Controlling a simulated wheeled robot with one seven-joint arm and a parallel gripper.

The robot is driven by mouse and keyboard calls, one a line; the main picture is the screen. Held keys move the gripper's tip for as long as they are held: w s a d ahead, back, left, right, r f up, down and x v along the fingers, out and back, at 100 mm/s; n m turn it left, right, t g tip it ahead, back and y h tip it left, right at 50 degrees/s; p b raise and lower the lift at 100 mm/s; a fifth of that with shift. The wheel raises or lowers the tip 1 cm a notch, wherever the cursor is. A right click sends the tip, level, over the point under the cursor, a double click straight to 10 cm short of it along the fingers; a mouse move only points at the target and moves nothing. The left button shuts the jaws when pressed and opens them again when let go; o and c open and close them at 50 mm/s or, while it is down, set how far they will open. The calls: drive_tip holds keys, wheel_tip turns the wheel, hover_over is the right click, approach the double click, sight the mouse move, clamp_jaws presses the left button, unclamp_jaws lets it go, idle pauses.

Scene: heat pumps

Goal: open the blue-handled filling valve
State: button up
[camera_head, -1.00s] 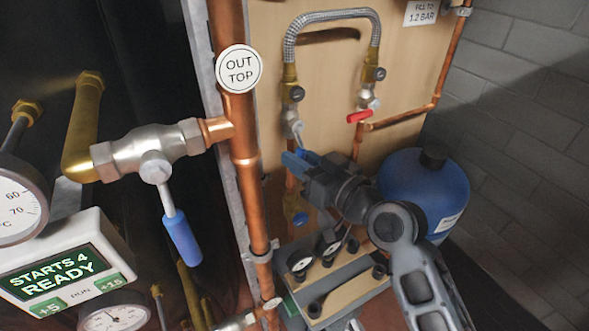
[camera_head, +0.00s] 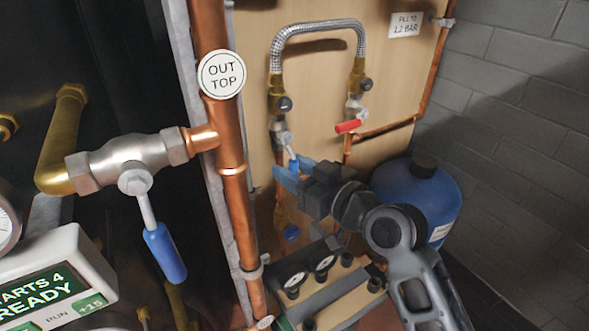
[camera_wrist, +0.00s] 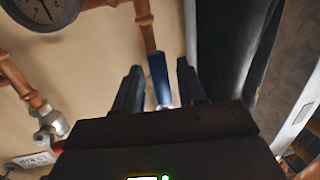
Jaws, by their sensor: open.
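The filling valve (camera_head: 282,136) sits on the left leg of a braided hose loop on the wooden board. Its short blue handle (camera_head: 293,157) points downward, just at the fingertips of my gripper (camera_head: 290,174). In the wrist view the blue handle (camera_wrist: 159,75) stands between the two dark fingers of my gripper (camera_wrist: 158,70). A gap shows on each side of the handle, so the fingers are open and not closed on it. The handle's lower part is partly hidden by the gripper in the head view.
A red-handled valve (camera_head: 348,126) is on the loop's right leg. A larger valve with a blue lever (camera_head: 164,252) joins the "OUT TOP" copper pipe (camera_head: 236,200) at left. A blue tank (camera_head: 415,195) stands behind my arm.

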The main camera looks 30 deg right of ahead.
drive_tip(key=b+v, duration=0.1)
drive_tip(key=v, duration=0.6)
drive_tip(key=shift+s, duration=0.35)
drive_tip(key=shift+d, duration=0.1)
drive_tip(key=s+f+m+g+h, duration=0.1)
drive_tip(key=s+f+h, duration=0.1)
drive_tip(key=s+f, duration=0.45)
drive_tip(key=s+f+m+h, duration=0.1)
drive_tip(key=s+f+m, duration=0.15)
drive_tip(key=s, duration=0.75)
drive_tip(key=s+a+r, duration=0.1)
drive_tip(key=s+a, duration=0.1)
drive_tip(key=s, duration=0.6)
drive_tip(key=s+a+n, duration=0.1)
drive_tip(key=s+a, duration=0.1)
drive_tip(key=s, duration=0.6)
drive_tip(key=shift+r+g, duration=0.35)
drive_tip(key=shift+g, duration=0.05)
